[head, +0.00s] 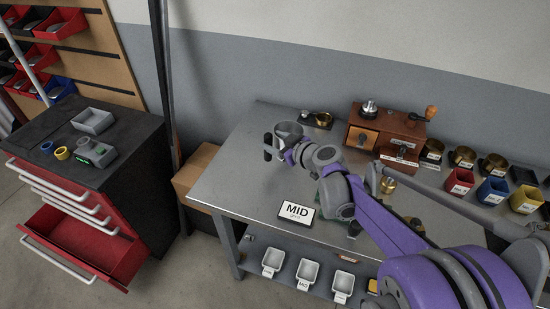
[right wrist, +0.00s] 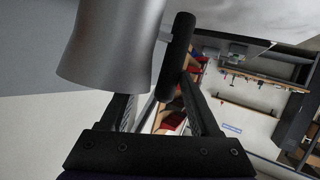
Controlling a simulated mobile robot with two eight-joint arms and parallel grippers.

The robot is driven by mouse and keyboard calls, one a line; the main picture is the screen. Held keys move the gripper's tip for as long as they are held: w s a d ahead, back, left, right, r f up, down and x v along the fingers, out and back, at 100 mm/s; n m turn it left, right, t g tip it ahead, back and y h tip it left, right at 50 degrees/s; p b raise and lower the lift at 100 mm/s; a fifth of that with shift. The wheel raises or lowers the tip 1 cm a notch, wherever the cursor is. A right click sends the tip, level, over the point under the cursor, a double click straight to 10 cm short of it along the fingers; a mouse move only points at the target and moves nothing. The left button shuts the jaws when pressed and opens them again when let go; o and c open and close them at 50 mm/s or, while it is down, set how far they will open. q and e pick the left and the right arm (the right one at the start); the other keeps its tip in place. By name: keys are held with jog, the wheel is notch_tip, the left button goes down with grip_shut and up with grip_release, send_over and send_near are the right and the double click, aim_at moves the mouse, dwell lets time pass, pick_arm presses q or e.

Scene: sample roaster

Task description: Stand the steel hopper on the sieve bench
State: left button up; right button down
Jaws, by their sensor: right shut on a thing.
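The steel hopper (head: 289,130) is a grey metal cup with a black side handle (head: 267,147). It shows over the back left part of the steel-topped bench (head: 232,180). My right gripper (head: 275,148) is shut on the hopper by its handle. In the right wrist view, the flared hopper body (right wrist: 108,45) fills the upper left, with the black handle (right wrist: 178,55) beside it by the fingers. I cannot tell whether the hopper's base touches the bench top. My left gripper is not in view.
A wooden box grinder (head: 385,133), brass cups and coloured bins (head: 492,190) fill the bench's right. The left bench top is clear. A red tool cabinet (head: 75,215) stands left.

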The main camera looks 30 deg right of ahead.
notch_tip(320, 180, down, 5)
jog(key=shift+f+b, duration=0.1)
jog(key=shift+b, duration=0.35)
jog(key=shift+c, duration=0.3)
grip_release()
jog(key=shift+s, duration=0.1)
jog(key=p+v, duration=0.2)
jog(key=v, duration=1)
jog(key=a+f+g, duration=0.1)
jog(key=a, duration=0.1)
jog(key=s+a, duration=0.1)
jog(key=a, duration=0.1)
jog(key=s+a+f+g+y, duration=0.1)
jog(key=a, duration=0.2)
jog(key=shift+s+f+g, duration=0.15)
jog(key=shift+f+g, duration=0.15)
jog(key=shift+f, duration=0.05)
jog(key=s+a+f+m+g+h, duration=0.1)
jog(key=s+a+f+m+g, duration=0.1)
jog(key=s, duration=0.5)
jog(key=s+a+f+m+g+h, duration=0.2)
jog(key=s+a+f+g, duration=0.2)
jog(key=s, duration=0.4)
jog(key=shift+s+a+f, duration=0.25)
jog(key=shift+a+f, duration=0.3)
jog(key=shift+a, duration=0.45)
